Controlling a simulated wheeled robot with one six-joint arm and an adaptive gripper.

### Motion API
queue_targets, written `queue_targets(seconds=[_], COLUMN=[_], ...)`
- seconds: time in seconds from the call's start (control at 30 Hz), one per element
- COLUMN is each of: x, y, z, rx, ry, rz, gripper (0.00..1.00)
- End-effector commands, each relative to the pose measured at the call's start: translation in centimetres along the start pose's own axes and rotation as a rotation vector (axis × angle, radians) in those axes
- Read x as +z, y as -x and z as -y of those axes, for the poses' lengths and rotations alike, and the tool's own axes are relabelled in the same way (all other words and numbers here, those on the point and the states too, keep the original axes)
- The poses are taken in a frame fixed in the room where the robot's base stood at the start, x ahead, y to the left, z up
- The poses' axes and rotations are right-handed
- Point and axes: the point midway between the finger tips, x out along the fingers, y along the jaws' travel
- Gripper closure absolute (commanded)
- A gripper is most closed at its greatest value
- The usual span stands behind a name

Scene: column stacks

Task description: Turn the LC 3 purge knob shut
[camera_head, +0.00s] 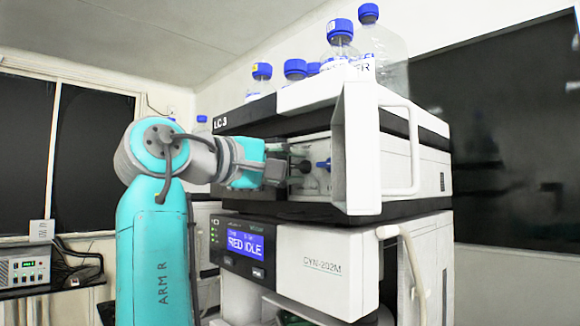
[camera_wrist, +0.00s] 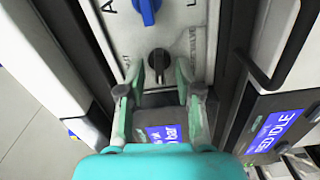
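The stack labelled LC 3 (camera_head: 222,122) has an open front bay with a light panel. A black knob (camera_wrist: 159,60) sits on this panel, with its pointer along the picture's vertical in the wrist view. It also shows in the head view as a small dark knob (camera_head: 304,166). Which knob is the purge knob cannot be read. My gripper (camera_wrist: 159,75) is open, its two fingers on either side of the black knob in the picture, with gaps visible. In the head view my gripper (camera_head: 284,170) reaches into the bay from the left.
A blue knob (camera_wrist: 148,10) is on the same panel, also visible in the head view (camera_head: 323,164). An open white door with a handle (camera_head: 412,150) stands right of the bay. Below is a display reading RED IDLE (camera_head: 246,243). Several blue-capped bottles (camera_head: 340,45) stand on top.

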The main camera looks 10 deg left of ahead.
Motion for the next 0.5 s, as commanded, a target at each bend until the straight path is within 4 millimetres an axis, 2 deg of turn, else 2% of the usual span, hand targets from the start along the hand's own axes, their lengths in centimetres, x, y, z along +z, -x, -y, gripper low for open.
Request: queue_targets(seconds=[0.1, 0.23, 0.5], x=[0.0, 0.01, 0.01], y=[0.01, 0.02, 0.02], z=[-0.01, -0.01, 0.01], rx=[0.0, 0.0, 0.0], ry=[0.0, 0.0, -0.003], rz=[0.0, 0.0, 0.001], gripper=[0.68, 1.0, 1.0])
